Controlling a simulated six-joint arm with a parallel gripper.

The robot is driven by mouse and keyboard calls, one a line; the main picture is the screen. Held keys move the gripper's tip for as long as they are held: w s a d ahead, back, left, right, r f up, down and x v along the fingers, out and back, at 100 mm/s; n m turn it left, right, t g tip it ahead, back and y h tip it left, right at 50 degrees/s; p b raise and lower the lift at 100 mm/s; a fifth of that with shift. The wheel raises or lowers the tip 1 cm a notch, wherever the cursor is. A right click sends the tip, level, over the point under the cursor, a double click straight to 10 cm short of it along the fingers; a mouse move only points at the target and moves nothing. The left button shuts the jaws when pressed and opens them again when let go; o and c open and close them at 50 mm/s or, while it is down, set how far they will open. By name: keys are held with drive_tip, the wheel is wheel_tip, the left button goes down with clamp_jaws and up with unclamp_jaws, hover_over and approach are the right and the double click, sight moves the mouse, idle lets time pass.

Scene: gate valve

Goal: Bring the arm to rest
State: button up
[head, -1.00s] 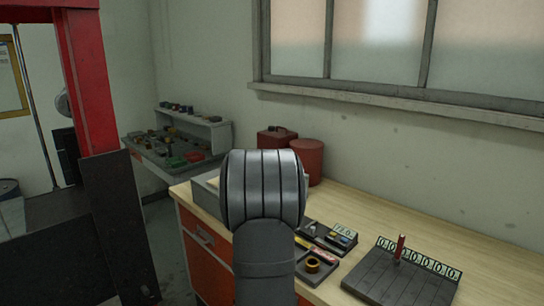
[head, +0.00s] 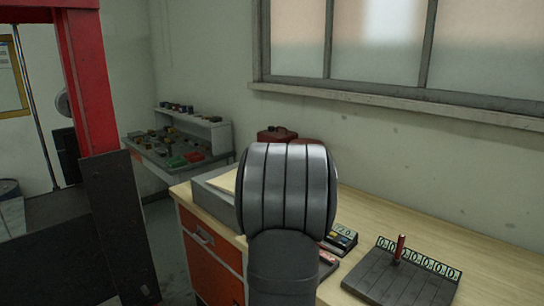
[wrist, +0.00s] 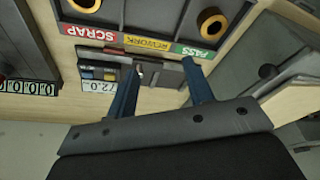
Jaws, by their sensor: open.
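My arm's rounded grey link (head: 287,190) stands in the middle of the head view, in front of the wooden workbench (head: 490,262). It hides my gripper there. In the wrist view my gripper (wrist: 161,66) shows two blue fingers apart, with nothing visibly held between them. The fingers point over the bench towards a dark device with a small display (wrist: 95,84). Whether they touch anything below cannot be told.
The wrist view shows a SCRAP, REWORK and PASS strip (wrist: 145,43) and yellow rings, one at right (wrist: 212,24). A dark slotted plate (head: 395,285) with a red pin (head: 400,248) lies at right. A red post (head: 90,90) stands left.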

drive_tip(key=s+d+r+m+g+h, duration=0.2)
drive_tip(key=s+d+m, duration=0.6)
drive_tip(key=s+d, duration=1.65)
drive_tip(key=shift+t, duration=0.5)
drive_tip(key=w+a+f, duration=0.1)
drive_tip(key=w, duration=0.1)
drive_tip(key=w+a+f, duration=0.1)
drive_tip(key=w, duration=0.2)
drive_tip(key=w+a+f, duration=0.2)
drive_tip(key=shift+w, duration=0.35)
drive_tip(key=shift+r, duration=0.1)
drive_tip(key=s+d+r, duration=0.4)
drive_tip(key=s+r, duration=0.1)
drive_tip(key=s, duration=0.2)
drive_tip(key=w+a+n, duration=0.3)
drive_tip(key=w+a, duration=0.3)
drive_tip(key=w, duration=0.3)
drive_tip(key=shift+w+f+y, duration=0.15)
drive_tip(key=shift+w+y, duration=0.25)
